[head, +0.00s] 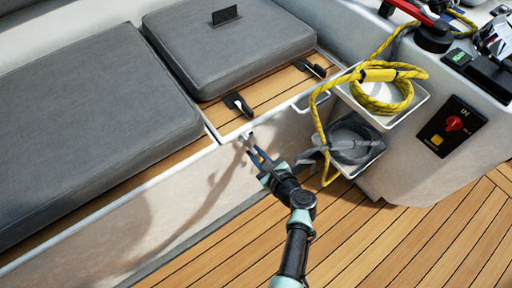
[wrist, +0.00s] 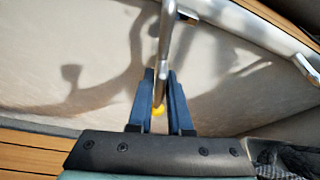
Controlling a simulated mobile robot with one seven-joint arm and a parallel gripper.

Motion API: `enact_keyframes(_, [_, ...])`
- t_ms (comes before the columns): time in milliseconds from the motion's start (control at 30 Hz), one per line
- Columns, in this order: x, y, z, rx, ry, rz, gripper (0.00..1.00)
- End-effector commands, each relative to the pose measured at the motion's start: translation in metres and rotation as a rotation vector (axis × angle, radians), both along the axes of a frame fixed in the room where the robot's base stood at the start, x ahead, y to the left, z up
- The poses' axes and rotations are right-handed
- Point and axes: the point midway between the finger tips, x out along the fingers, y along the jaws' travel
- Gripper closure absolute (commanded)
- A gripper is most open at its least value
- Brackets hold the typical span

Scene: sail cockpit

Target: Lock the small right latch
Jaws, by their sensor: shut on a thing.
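A slim metal latch lever (wrist: 164,40) hangs at the top edge of the pale seat-locker side and has a small yellow tip (wrist: 158,112). My gripper (wrist: 161,88) is shut on it, with one blue finger on each side. In the head view my gripper (head: 254,153) is at the locker side, just below the seat edge, and the lever (head: 248,137) shows small above the fingers. A second metal fitting (wrist: 305,66) is farther right in the wrist view. I cannot tell from its shape whether the held lever is locked.
Grey cushions (head: 90,100) and black fittings (head: 238,104) lie on the teak seat above. Right of my gripper are white bins (head: 375,150) with a yellow rope (head: 385,75) and a dark coil. A switch panel (head: 452,128) is farther right. The teak floor (head: 370,235) is clear.

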Motion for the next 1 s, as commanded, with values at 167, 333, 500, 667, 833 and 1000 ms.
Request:
enact_keyframes(167, [-0.0002,-0.0001,0.0011,0.098,0.072,0.000,1.00])
enact_keyframes(333, [-0.0004,-0.0001,0.0001,0.164,0.120,0.000,1.00])
enact_keyframes(500, [-0.0004,-0.0001,-0.0005,0.200,0.147,0.001,1.00])
enact_keyframes(667, [-0.0008,0.0001,-0.0011,0.216,0.158,0.000,1.00])
enact_keyframes(833, [-0.0009,0.0002,-0.0014,0.219,0.160,0.001,1.00])
enact_keyframes(1000, [-0.0009,0.0003,-0.0014,0.217,0.161,0.001,1.00])
